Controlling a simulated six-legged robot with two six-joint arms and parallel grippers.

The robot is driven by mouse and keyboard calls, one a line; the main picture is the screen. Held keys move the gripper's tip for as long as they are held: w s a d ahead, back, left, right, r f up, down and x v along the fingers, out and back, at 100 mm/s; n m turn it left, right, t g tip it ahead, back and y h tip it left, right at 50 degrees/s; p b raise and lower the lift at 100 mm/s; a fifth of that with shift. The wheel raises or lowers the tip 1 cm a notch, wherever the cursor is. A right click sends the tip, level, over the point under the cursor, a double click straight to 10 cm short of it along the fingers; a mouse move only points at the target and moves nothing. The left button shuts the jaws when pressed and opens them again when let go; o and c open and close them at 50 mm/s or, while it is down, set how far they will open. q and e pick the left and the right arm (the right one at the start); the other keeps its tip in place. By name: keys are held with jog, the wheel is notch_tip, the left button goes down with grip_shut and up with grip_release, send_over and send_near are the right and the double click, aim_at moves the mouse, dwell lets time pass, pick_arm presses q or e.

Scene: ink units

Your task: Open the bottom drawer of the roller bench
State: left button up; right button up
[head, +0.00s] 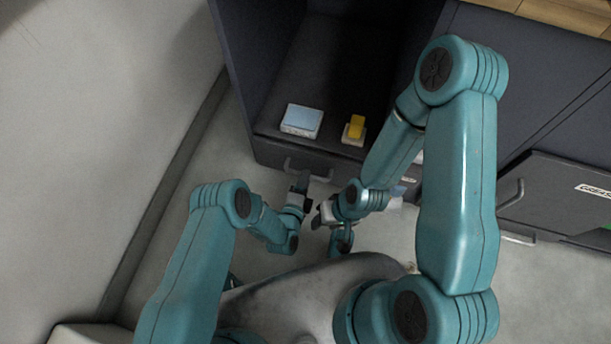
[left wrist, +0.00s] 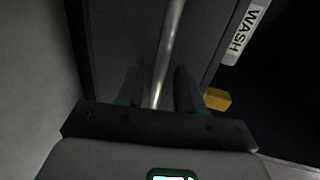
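The bench is a dark cabinet with a dark front panel (head: 275,156) low down, below an open bay. A curved bar handle (head: 318,178) is on this panel. My left gripper (head: 300,186) is at the handle's left part. In the left wrist view, the metal handle bar (left wrist: 168,50) runs between the two fingers (left wrist: 158,92), which stand apart with small gaps beside the bar. My right gripper (head: 322,214) is just right of and below the left one, partly hidden by its arm; its fingers are too small to judge.
A light blue box (head: 302,120) and a yellow block (head: 355,128) sit in the bay above the panel. A white WASH label (left wrist: 245,32) shows in the left wrist view. A dark unit marked GREASE (head: 560,195) stands at right. Pale floor (head: 180,175) is clear at left.

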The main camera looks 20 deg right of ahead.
pick_arm(q)
jog(key=shift+b+x, duration=0.3)
jog(key=shift+x, duration=1.05)
grip_shut()
jog(key=shift+a, duration=0.1)
